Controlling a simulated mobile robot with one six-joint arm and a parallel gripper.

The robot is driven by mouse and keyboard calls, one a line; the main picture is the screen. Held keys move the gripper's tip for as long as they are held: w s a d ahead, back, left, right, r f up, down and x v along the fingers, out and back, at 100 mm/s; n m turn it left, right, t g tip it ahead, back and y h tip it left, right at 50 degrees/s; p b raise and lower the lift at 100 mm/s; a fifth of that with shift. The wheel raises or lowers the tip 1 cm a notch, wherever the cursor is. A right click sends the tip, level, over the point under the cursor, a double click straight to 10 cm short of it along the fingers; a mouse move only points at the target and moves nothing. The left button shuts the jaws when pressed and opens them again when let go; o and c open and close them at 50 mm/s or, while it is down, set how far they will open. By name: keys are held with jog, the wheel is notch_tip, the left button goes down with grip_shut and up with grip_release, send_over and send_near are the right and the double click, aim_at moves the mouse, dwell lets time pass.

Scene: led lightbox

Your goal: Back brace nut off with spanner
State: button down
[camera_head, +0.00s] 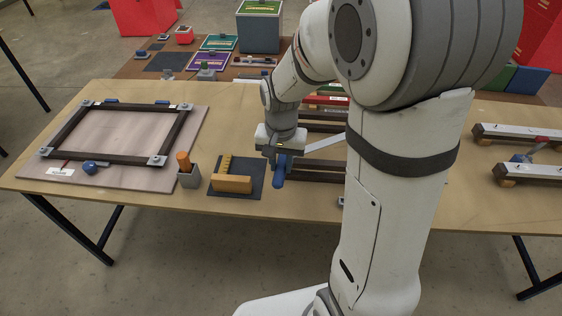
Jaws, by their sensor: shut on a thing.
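My gripper (278,152) is low over the middle of the table, pointing down and shut on a blue-handled tool. The blue handle (280,172) hangs out toward the front edge. A pale metal bar (325,142) runs right from the gripper and passes behind my arm; it may be the shank of the same tool, which I take to be the spanner. I cannot make out a brace nut. At the right, two dark bars with pale tops (515,134) lie on wooden blocks, with a blue and grey part (522,157) between them.
A dark rectangular frame (103,158) lies on a pale board at the left. A grey cup (189,177) with an orange handle and a dark mat (245,190) with a wooden block are left of my gripper. Dark bars (320,173) lie right of it, partly hidden by my arm.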

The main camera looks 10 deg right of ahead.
jog(key=shift+f, duration=0.1)
dwell(0.3)
jog(key=shift+f+b, duration=1.1)
jog(key=shift+f, duration=0.1)
jog(key=d+n, duration=0.9)
jog(key=d, duration=0.1)
jog(key=w+d+n, duration=0.2)
jog(key=w+n, duration=0.1)
jog(key=w+d+n+p, duration=0.1)
jog(key=w+d+n, duration=0.1)
jog(key=w+n, duration=0.1)
jog(key=w+d+n, duration=0.3)
jog(key=n, duration=0.2)
jog(key=shift+r, duration=0.15)
jog(key=shift+w+d+n+p, duration=0.2)
jog(key=shift+w+n+p, duration=0.3)
jog(key=shift+w+n, duration=1)
jog(key=shift+s, duration=0.2)
